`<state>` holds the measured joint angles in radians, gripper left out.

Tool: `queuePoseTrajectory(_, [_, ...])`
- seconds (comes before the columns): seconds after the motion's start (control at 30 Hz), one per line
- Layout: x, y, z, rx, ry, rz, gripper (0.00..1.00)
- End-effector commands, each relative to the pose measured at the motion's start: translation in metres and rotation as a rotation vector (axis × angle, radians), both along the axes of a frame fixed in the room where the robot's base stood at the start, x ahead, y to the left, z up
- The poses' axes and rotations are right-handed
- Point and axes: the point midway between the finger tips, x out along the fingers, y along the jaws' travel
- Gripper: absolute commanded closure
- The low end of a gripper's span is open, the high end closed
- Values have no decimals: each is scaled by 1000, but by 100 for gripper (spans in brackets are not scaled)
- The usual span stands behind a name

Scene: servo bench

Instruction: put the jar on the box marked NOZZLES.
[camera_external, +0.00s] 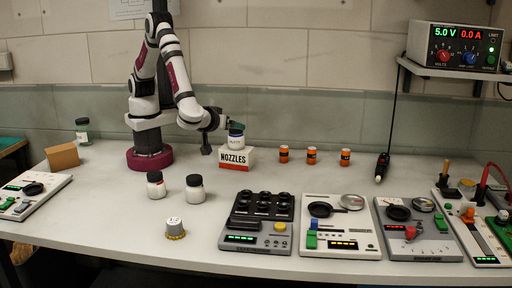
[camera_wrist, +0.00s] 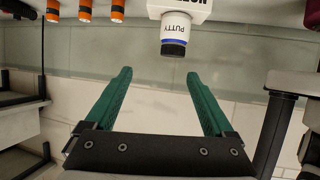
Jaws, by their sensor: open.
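A white jar labelled PUTTY (camera_external: 236,141), with a dark lid and a blue band, stands upright on the white and red box marked NOZZLES (camera_external: 236,159). In the wrist view the jar (camera_wrist: 175,32) appears upside down, with part of the box (camera_wrist: 190,8) at the top edge. My gripper (camera_external: 238,125) is open, its green fingers close by the jar's lid. In the wrist view my gripper (camera_wrist: 159,75) has nothing between its fingers, and the jar shows beyond the fingertips, apart from them.
Three orange bottles (camera_external: 311,156) stand right of the box. Several instrument panels (camera_external: 341,227) fill the front right.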

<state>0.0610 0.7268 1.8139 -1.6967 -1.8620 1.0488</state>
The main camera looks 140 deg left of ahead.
Motion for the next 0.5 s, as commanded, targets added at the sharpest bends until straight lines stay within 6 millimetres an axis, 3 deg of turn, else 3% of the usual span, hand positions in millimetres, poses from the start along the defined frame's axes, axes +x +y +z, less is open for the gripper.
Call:
queuePoseTrajectory(0.07, [42, 20, 17, -10, -107, -230, 12])
queuePoseTrajectory(0.13, [107, 25, 47, -37, -243, -589, 12])
queuePoseTrajectory(0.17, [135, 16, 63, -59, -295, -766, 12])
queuePoseTrajectory(0.2, [165, -7, 83, -100, -345, -1003, 12])
queuePoseTrajectory(0.27, [188, -58, 108, -185, -366, -1346, 12])
queuePoseTrajectory(0.3, [185, -97, 117, -258, -339, -1562, 12])
queuePoseTrajectory(0.37, [157, -151, 121, -386, -229, -1854, 12])
queuePoseTrajectory(0.4, [122, -180, 115, -485, -109, -2018, 12])
queuePoseTrajectory(0.43, [91, -194, 107, -560, 5, -2118, 12])
queuePoseTrajectory(0.47, [58, -202, 98, -636, 136, -2195, 12])
queuePoseTrajectory(0.5, [12, -202, 85, -731, 322, -2261, 12])
